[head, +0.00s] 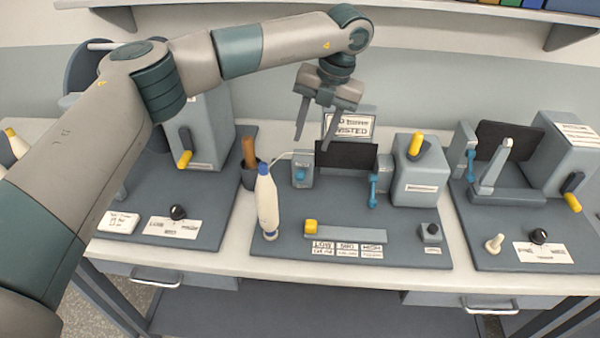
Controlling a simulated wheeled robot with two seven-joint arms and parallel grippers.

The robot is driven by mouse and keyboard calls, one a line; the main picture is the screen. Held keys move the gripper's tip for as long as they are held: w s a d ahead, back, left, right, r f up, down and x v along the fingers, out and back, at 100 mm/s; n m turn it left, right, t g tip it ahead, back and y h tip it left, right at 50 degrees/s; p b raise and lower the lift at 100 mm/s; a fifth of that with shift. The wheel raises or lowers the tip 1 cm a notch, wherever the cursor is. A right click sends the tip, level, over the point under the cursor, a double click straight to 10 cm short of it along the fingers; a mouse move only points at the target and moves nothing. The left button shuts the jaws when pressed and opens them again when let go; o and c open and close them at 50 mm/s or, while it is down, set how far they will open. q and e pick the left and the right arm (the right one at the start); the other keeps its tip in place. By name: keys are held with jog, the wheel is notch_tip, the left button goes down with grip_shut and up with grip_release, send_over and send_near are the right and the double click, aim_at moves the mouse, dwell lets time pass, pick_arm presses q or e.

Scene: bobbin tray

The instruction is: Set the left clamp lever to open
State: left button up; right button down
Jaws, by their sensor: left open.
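On the middle station, a grey block with a small blue lever (300,175) stands at the left end of a dark upright panel (346,156). I take this as the left clamp lever; its exact setting is too small to tell. A second blue lever (373,190) stands upright at the panel's right end. My left gripper (316,125) is open and empty, pointing down above and behind the panel's left part, apart from the levers. Its fingers pass in front of a framed sign (350,124). My right gripper is out of view.
A white bobbin with a blue tip (267,200) stands at the station's front left, near a dark cup with a brown handle (250,165). A grey box with a yellow lever (416,145) stands right. A slider with a yellow knob (311,226) lies in front.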

aim_at(301, 172)
pick_arm(q)
jog(key=p+x, duration=0.5)
jog(key=x, duration=0.7)
jog(key=shift+f+p, duration=0.25)
jog(key=shift+p, duration=0.05)
jog(key=shift+x, duration=0.8)
grip_shut()
